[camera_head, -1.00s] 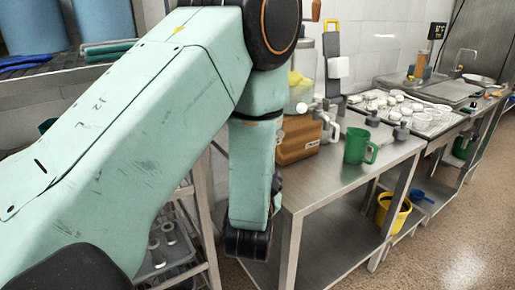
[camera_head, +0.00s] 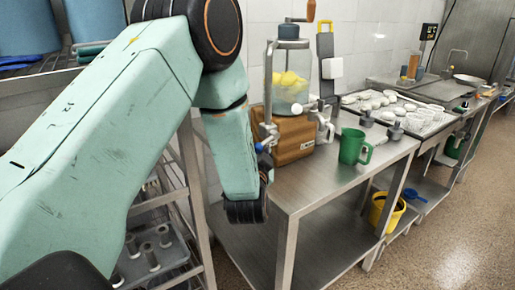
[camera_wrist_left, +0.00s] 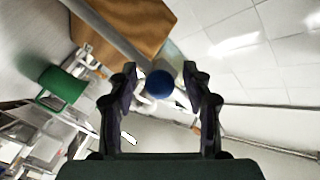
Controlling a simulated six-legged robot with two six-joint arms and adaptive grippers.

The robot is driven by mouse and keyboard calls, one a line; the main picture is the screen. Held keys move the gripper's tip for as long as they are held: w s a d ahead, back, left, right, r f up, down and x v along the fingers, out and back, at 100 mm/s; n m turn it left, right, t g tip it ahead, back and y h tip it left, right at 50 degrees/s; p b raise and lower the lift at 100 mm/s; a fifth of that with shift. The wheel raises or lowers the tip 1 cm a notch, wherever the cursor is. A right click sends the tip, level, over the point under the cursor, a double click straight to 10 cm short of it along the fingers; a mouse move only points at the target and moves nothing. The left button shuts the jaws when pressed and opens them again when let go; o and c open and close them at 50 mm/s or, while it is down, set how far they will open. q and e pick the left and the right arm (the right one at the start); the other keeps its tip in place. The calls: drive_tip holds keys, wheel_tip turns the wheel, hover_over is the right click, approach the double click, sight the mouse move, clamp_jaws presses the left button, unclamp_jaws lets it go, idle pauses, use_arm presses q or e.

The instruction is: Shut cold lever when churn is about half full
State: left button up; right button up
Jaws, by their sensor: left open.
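The churn (camera_head: 288,90) is a clear jar with a crank on top. It stands on a brown wooden base (camera_head: 296,141) at the table's left end. Yellow lumps (camera_head: 290,79) show around its mid-height, with pale liquid below; the exact level is hard to read. A blue-tipped lever (camera_head: 261,147), likely the cold lever, is at the base's left side. My left gripper (camera_wrist_left: 160,70) is open in the left wrist view, with the lever's round blue end (camera_wrist_left: 159,84) appearing between its fingers. In the head view its fingers are mostly hidden by my wrist. My right gripper is out of view.
A green mug (camera_head: 353,147) stands on the metal table (camera_head: 320,176) right of the churn. White items lie on a tray (camera_head: 408,111) farther right. A yellow bucket (camera_head: 385,212) is on the lower shelf. A metal rack (camera_head: 196,190) stands left of the table.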

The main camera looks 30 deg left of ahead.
use_arm(q)
drive_tip(key=shift+d, duration=0.1)
drive_tip(key=shift+a, duration=0.25)
drive_tip(key=c, duration=0.3)
drive_tip(key=shift+d, duration=0.2)
drive_tip(key=c, duration=0.5)
drive_tip(key=shift+a, duration=0.1)
clamp_jaws()
